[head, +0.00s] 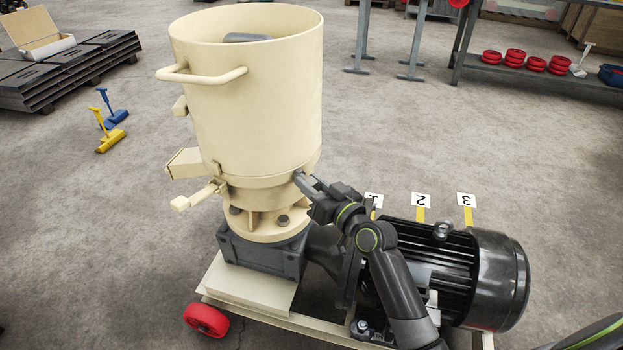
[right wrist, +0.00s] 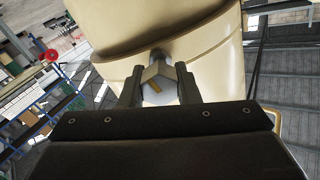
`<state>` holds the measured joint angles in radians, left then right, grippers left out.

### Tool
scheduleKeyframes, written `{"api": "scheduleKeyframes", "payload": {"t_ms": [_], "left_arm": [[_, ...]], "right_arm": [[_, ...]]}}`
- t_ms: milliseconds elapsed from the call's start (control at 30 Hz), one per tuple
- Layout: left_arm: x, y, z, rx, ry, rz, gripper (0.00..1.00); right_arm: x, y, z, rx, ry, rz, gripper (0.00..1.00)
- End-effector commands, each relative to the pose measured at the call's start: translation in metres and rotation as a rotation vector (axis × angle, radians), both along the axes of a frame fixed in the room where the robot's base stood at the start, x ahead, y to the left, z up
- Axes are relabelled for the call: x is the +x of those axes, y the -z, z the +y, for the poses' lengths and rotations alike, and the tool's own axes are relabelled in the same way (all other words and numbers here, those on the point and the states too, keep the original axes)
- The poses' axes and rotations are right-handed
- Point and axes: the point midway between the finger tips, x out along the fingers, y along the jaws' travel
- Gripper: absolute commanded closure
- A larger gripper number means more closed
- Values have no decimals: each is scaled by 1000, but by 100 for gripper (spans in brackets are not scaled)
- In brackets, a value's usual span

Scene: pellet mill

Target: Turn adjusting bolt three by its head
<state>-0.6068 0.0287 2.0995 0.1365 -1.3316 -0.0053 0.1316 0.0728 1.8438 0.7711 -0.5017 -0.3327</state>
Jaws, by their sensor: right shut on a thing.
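The cream pellet mill (head: 255,110) stands upright on its wheeled frame. My right gripper (head: 304,181) reaches the right side of the mill, low on the cream body near the lower ring. In the right wrist view, an adjusting bolt with a grey hex head (right wrist: 160,88) sticks out of the cream body. The head carries a small orange mark and sits between the two fingers of my right gripper, which is shut on it. No number shows on this bolt, so I cannot tell from the pictures which one it is. My left gripper is not in view.
A black motor (head: 450,265) sits on the frame right of the mill, under my right arm. Number cards 1, 2 (head: 421,200) and 3 (head: 466,199) stand behind it. A handle (head: 205,77) and a lever (head: 195,197) stick out left. The floor around is mostly clear.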

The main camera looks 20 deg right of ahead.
Motion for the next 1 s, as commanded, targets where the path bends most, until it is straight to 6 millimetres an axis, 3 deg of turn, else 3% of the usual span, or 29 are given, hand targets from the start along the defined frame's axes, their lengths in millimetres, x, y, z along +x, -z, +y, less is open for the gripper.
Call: {"api": "scheduleKeyframes", "payload": {"t_ms": [400,967,1000], "left_arm": [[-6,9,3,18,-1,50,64],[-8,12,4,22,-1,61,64],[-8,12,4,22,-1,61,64]], "right_arm": [[0,0,0,187,0,72,94],[0,0,-1,216,0,82,94],[0,0,-1,216,0,82,68]]}}
